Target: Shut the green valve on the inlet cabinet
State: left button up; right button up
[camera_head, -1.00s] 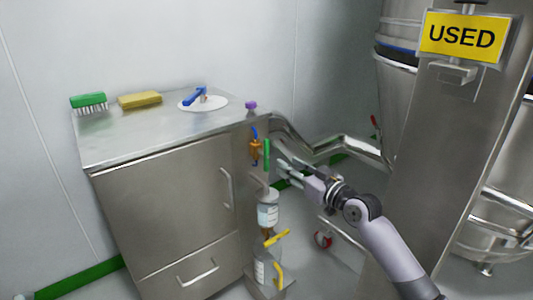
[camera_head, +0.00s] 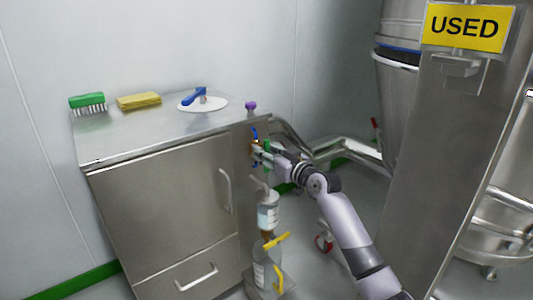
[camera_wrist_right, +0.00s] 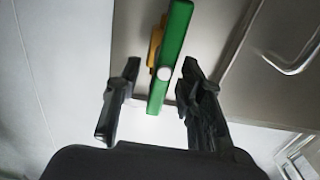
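The steel inlet cabinet (camera_head: 160,200) stands at left in the head view. The green valve handle (camera_head: 267,146) is on its right side face, partly hidden by my right gripper (camera_head: 259,151). In the right wrist view the long green handle (camera_wrist_right: 172,50) runs nearly upright, slightly tilted, in front of an orange valve body (camera_wrist_right: 155,47). The right gripper (camera_wrist_right: 160,66) is open, with one finger on each side of the handle's lower part and a visible gap on both sides. My left gripper is not in view.
A blue handle (camera_head: 255,133) sits just above the gripper. Below are bottles (camera_head: 268,216) and yellow handles (camera_head: 276,240). A green brush (camera_head: 88,101), yellow sponge (camera_head: 139,101), blue-handled item (camera_head: 194,96) and purple knob (camera_head: 251,106) are on top. A steel column (camera_head: 440,170) stands right.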

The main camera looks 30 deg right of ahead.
jog(key=shift+c, duration=0.2)
grip_shut()
dwell(0.4)
